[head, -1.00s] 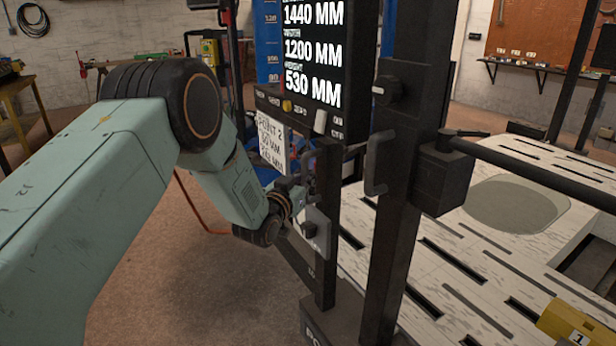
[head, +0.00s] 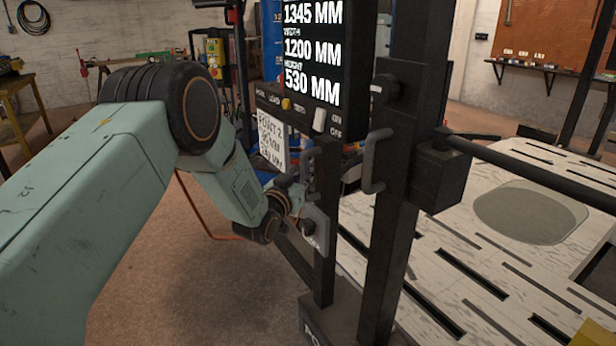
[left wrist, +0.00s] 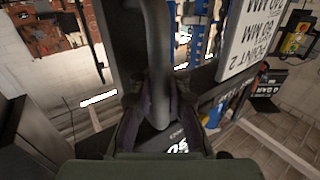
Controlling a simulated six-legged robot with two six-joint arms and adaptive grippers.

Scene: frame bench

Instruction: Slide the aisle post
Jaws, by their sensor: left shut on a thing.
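The dark post (head: 324,230) stands left of a second, thicker black post (head: 392,220). A grey bar handle (head: 308,165) is fixed to the thinner post. My left gripper (head: 297,194) is shut on this handle; in the left wrist view the fingers (left wrist: 160,108) close around its dark tube (left wrist: 160,55). The thicker post carries another grey handle (head: 372,160), which is free. A black display (head: 312,50) above reads 1345 MM, 1200 MM and 530 MM. My right gripper is not in view.
A white slotted bench top (head: 450,240) lies right of the posts, with a black bar (head: 540,175) above it. A paper card (head: 271,140) hangs below the display. Open floor (head: 210,290) lies left of the posts.

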